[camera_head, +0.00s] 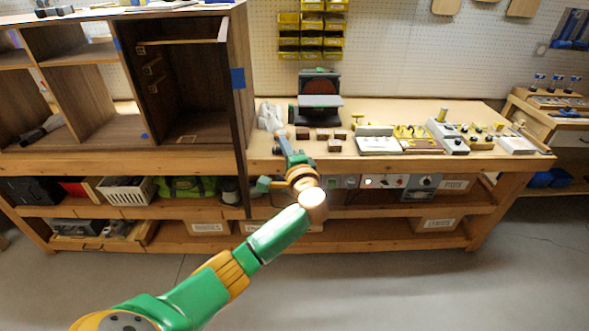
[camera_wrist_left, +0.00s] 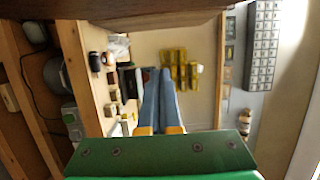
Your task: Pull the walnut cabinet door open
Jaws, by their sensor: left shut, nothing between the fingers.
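The walnut cabinet (camera_head: 187,120) stands on the bench at the upper left, with its right-hand compartment open to view. Its door (camera_head: 241,150) appears swung out toward me, seen almost edge-on as a thin dark strip reaching below the bench top. My left gripper (camera_head: 281,138) is to the right of the door, apart from it, in front of the bench's front edge. In the left wrist view its fingers (camera_wrist_left: 161,85) are together with nothing between them. A dark brown wooden panel (camera_wrist_left: 150,14), probably the door, crosses the top of that view. No handle is clearly visible. My right gripper is out of view.
A sander (camera_head: 319,100), small wooden blocks (camera_head: 323,134) and several fixtures (camera_head: 405,138) stand on the bench top (camera_head: 470,109). Yellow bins (camera_head: 313,30) hang on the pegboard. Lower shelves hold a white basket (camera_head: 126,190) and boxes. The floor (camera_head: 400,290) in front is clear.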

